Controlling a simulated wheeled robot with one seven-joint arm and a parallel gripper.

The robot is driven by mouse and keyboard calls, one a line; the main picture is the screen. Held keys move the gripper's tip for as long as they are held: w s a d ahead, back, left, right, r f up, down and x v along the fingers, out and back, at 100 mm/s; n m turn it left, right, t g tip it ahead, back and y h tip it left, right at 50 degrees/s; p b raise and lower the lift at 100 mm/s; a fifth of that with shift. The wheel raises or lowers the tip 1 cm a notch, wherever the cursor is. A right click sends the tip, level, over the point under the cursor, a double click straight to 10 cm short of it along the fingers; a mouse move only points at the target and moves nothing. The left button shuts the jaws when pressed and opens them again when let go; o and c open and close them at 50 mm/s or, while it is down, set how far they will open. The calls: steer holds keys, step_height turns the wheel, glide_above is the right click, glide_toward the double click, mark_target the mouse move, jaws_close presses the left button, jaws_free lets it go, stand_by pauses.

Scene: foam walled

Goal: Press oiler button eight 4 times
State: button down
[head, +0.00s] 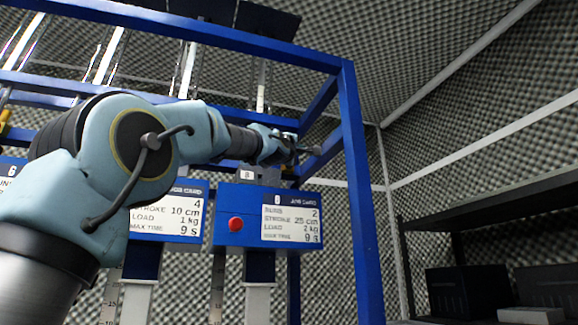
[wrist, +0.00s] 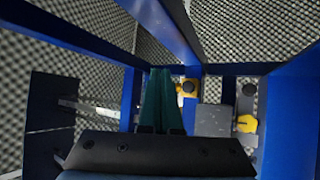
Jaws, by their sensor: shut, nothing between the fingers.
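In the head view my gripper (head: 290,150) is at the end of my outstretched arm, above the right blue box and its grey tag reading 8 (head: 247,175). In the wrist view my gripper (wrist: 160,72) shows as two dark green fingers, shut together and empty. To their right is a yellow block with a dark round knob (wrist: 191,86). Farther right is a grey plate with another dark round knob (wrist: 249,89) and a yellow part (wrist: 247,124). I cannot tell which of these is oiler button eight. The fingertips appear apart from both knobs.
The right blue box (head: 225,205) carries a red button (head: 235,224) and a white card (head: 290,219). A blue frame post (head: 362,200) stands just right of my gripper. A blue beam (wrist: 60,40) crosses the wrist view. Dark shelving (head: 480,205) is at the far right.

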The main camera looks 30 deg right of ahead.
steer(key=w+d, duration=0.1)
steer(key=w, duration=0.7)
steer(key=shift+w, duration=0.3)
stand_by(1.8)
steer(key=shift+w, duration=0.4)
steer(key=shift+w+d, duration=0.1)
steer(key=shift+w, duration=0.35)
stand_by(0.6)
steer(key=shift+s, duration=0.1)
steer(key=shift+s+b, duration=0.35)
steer(key=shift+s, duration=0.4)
steer(key=shift+s, duration=0.1)
steer(key=shift+s+a+b, duration=0.25)
steer(key=shift+s+b, duration=0.15)
steer(key=shift+s, duration=0.8)
steer(key=shift+s+a+b, duration=0.2)
steer(key=shift+s+b, duration=0.2)
steer(key=shift+s, duration=0.8)
